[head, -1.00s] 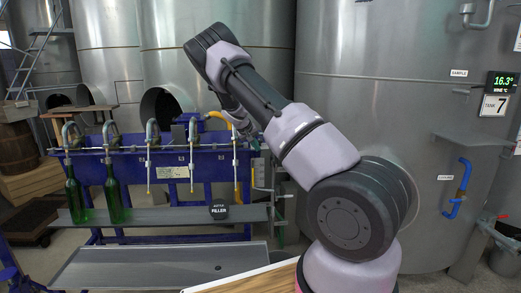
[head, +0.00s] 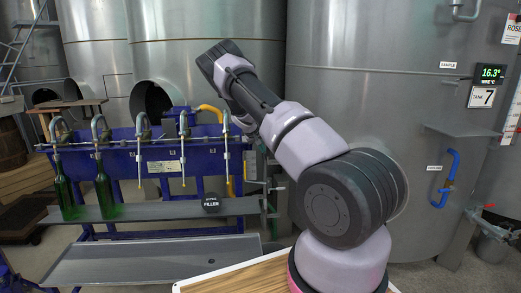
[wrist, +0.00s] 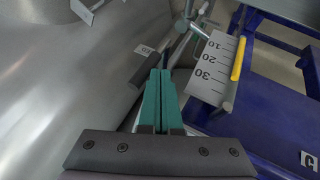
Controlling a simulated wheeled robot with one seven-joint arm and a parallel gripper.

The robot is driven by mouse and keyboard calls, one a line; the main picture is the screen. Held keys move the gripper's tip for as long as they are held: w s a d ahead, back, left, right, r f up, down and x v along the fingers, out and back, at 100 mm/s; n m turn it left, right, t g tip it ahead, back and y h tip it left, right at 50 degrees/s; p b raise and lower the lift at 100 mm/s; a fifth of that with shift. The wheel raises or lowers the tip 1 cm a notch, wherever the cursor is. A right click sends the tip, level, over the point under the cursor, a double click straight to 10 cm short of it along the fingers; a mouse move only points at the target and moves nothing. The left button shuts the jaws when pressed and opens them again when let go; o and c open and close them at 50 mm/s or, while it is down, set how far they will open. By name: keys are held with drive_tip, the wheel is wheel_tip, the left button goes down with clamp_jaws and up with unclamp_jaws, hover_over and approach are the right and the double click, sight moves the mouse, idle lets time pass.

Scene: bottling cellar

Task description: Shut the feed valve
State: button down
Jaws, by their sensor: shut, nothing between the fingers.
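My gripper (wrist: 162,85) shows in the wrist view with its two teal fingers together and nothing between them. A dark grey bar, possibly a lever (wrist: 148,73), lies just left of the fingertips, slanting beside them. Metal pipe fittings (wrist: 188,28) lie beyond the fingertips. I cannot tell whether the bar is the feed valve's handle or whether the fingers touch it. In the head view the gripper is hidden behind my arm. The blue bottle filler (head: 165,155) stands left of my arm, with a yellow hose (head: 210,110) at its top right.
A plate marked 10, 20, 30 (wrist: 211,72) is close right of the fingers. A large steel tank (head: 340,75) stands behind my arm, with a blue handle (head: 445,178) and a shelf (head: 462,130). Green bottles (head: 64,196) stand on the filler's left. A wooden-topped surface (head: 235,279) lies in front.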

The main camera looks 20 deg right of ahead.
drive_tip(key=shift+d, duration=0.1)
drive_tip(key=shift+d+r+y, duration=0.1)
drive_tip(key=shift+d+y, duration=0.05)
drive_tip(key=shift+y, duration=0.15)
drive_tip(key=shift+s+d, duration=0.1)
drive_tip(key=s+d+f+m+t+y, duration=0.3)
drive_tip(key=d+y, duration=0.7)
drive_tip(key=y, duration=0.4)
wheel_tip(320, 180, down, 2)
drive_tip(key=shift+f+m+t, duration=0.15)
drive_tip(key=shift+m+t, duration=0.55)
drive_tip(key=shift+t, duration=0.3)
drive_tip(key=shift+d+f, duration=0.1)
drive_tip(key=shift+f, duration=0.05)
idle(0.3)
